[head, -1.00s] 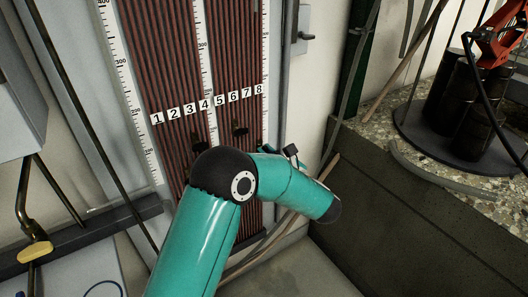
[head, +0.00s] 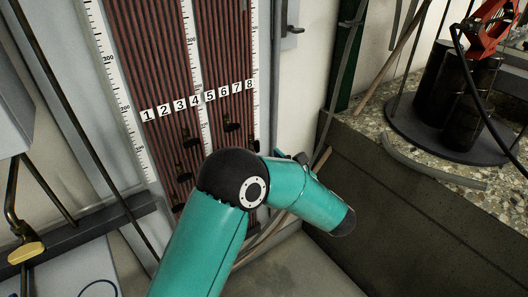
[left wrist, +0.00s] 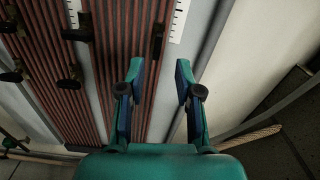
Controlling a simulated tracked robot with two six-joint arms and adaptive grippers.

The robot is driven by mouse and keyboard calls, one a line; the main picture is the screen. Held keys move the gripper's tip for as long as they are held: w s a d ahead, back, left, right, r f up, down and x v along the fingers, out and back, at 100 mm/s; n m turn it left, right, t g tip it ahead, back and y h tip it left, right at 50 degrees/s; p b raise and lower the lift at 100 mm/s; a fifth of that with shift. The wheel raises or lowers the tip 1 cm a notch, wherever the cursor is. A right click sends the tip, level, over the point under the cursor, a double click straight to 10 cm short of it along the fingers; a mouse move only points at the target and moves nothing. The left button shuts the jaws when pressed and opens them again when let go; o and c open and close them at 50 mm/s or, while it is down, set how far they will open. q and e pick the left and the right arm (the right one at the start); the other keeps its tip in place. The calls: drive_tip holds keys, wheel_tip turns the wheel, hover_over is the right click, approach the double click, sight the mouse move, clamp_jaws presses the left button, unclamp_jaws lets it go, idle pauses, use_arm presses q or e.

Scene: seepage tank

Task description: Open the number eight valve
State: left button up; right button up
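A board of reddish-brown tubes carries number labels 1 to 8, and the label eight (head: 249,85) is at its right end. Several small dark valves sit below the labels; one valve (head: 231,127) shows above my arm. The lower right of the board is hidden by my teal arm in the head view. In the left wrist view my left gripper (left wrist: 158,68) is open and empty, its two fingers apart low on the board's right edge. The rightmost dark valve (left wrist: 158,40) there stands beyond the gap between the fingertips, not touched; its number cannot be read. My right gripper is not in view.
White scales (head: 190,50) run between and beside the tubes. A dark tank wall (head: 400,180) with a gravel top (head: 385,125) stands at the right, with black cylinders (head: 470,105) and a red device (head: 488,28) on it. A hose and rods hang near the corner.

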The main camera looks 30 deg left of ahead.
use_arm(q)
drive_tip(key=v, duration=0.6)
idle(0.3)
